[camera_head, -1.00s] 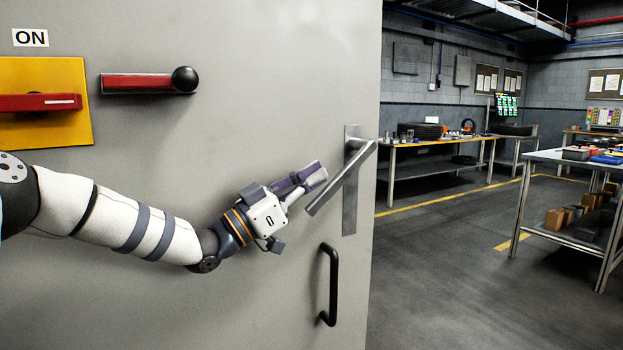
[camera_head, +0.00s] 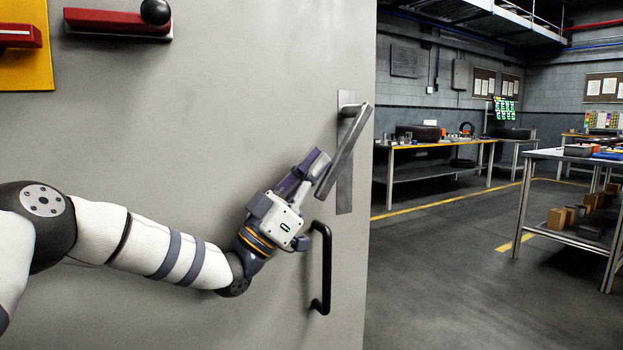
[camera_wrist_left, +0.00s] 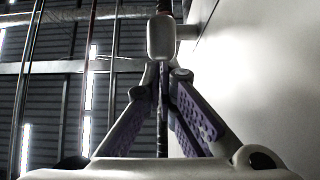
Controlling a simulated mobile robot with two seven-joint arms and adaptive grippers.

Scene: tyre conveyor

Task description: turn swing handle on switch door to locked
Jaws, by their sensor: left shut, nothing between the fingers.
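The swing handle (camera_head: 345,150) is a grey metal lever on a narrow upright plate (camera_head: 345,195) near the right edge of the grey switch door (camera_head: 230,90). The lever is tilted, its lower end pointing down and left. My left gripper (camera_head: 320,165) is shut and empty, with its fingertips against or very close to the left side of the lever's lower part; contact cannot be told for sure. My right gripper is out of view.
A black pull handle (camera_head: 321,270) is just below my left gripper. A red lever with a black knob (camera_head: 118,22) is at the upper left, beside a yellow plate (camera_head: 30,70). Open floor (camera_head: 440,280) and workbenches (camera_head: 440,143) lie right of the door.

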